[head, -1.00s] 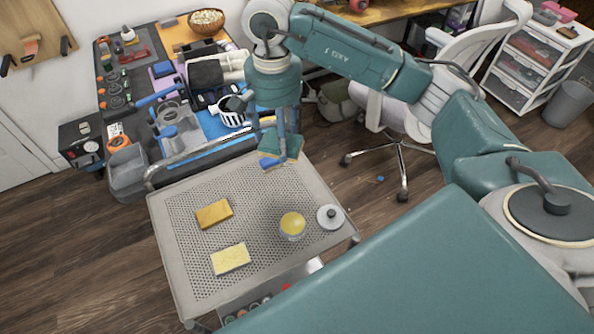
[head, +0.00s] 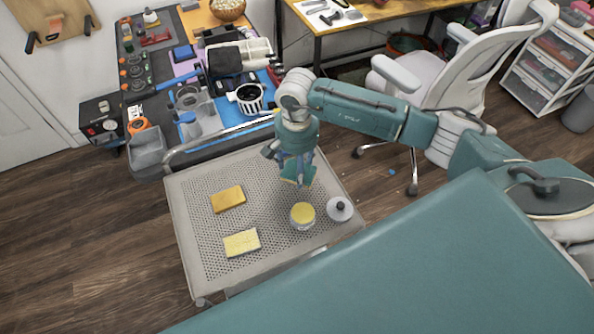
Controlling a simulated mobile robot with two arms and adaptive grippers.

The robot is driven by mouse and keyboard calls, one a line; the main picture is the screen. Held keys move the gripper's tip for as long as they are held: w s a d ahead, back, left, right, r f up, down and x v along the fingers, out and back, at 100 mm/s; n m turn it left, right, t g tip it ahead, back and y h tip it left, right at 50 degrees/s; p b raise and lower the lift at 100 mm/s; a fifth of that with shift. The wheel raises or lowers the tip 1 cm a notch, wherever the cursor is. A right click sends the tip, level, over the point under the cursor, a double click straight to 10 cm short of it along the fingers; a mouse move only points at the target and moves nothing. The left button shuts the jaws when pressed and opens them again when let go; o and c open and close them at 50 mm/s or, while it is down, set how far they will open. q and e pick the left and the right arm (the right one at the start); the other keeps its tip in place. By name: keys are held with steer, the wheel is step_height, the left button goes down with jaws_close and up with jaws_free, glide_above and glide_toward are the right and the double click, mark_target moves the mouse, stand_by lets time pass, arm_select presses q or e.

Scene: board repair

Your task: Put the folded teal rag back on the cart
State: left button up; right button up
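The folded teal rag (head: 291,178) shows in the head view between the fingers of my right gripper (head: 297,170), whose arm comes in from the right. The gripper points down and is shut on the rag, hiding part of it. The rag is over the back right part of the cart's perforated grey top (head: 207,247). I cannot tell whether it touches the surface. My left gripper is not in view.
On the cart lie an orange sponge (head: 228,199), a pale yellow sponge (head: 241,243), a yellow-topped jar (head: 302,215) and a round lid with a dark knob (head: 340,209). A cluttered workbench (head: 147,103) stands behind; an office chair (head: 437,85) is at right. The cart's middle is clear.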

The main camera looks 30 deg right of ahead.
step_height(320, 180, down, 3)
steer(key=shift+r, duration=0.2)
steer(key=shift+f, duration=0.3)
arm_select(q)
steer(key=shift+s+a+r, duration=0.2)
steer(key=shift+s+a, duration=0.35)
arm_select(e)
steer(key=shift+f, duration=0.15)
steer(key=o, duration=1)
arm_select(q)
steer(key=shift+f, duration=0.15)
